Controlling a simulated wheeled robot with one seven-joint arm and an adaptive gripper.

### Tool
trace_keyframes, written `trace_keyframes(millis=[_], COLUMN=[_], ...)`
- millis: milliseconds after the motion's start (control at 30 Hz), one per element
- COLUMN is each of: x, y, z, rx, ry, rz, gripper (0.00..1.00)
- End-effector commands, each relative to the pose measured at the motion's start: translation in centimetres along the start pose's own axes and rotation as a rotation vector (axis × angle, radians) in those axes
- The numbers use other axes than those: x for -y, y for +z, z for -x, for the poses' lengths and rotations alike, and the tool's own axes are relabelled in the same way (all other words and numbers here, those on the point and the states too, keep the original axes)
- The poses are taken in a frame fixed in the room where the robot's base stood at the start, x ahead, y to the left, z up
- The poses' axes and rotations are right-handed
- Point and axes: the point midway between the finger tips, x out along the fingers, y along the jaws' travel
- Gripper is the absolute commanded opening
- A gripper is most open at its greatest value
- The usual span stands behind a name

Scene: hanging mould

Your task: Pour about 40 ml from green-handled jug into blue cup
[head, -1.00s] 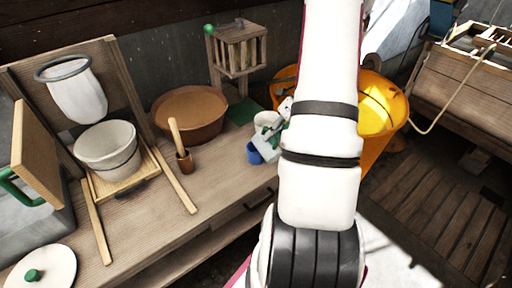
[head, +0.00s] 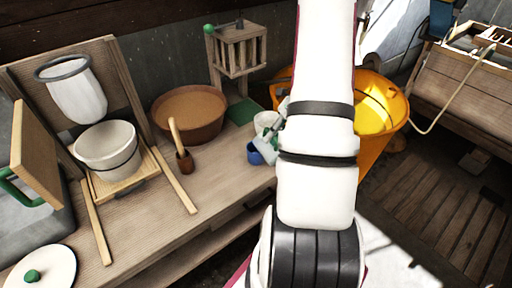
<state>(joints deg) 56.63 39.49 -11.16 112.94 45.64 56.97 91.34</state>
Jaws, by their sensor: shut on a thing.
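The blue cup (head: 255,153) stands near the bench's front edge, to the left of my arm in the head view. A small whitish jug (head: 269,148) with green by its handle is tilted right beside and above the cup, its lower end close to the cup's rim. My gripper (head: 279,128) is shut on the jug, and my arm's white links hide much of the gripper. I cannot see any stream of liquid or the level in the cup. A white round vessel (head: 265,120) stands just behind the jug.
A brown basin (head: 190,112) and a small brown pot (head: 185,162) with a wooden tool stand left of the cup. A yellow bucket (head: 382,110) is right of my arm.

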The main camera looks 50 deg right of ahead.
Motion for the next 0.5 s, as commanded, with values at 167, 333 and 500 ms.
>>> trace_keyframes(millis=[167, 333, 500], x=[0.04, 0.06, 0.07], y=[0.09, 0.19, 0.28], z=[-0.05, -0.10, -0.15], rx=[-0.011, -0.020, -0.030], ry=[0.000, 0.000, 0.000], rz=[-0.006, -0.012, -0.019], gripper=[0.00, 0.00, 0.00])
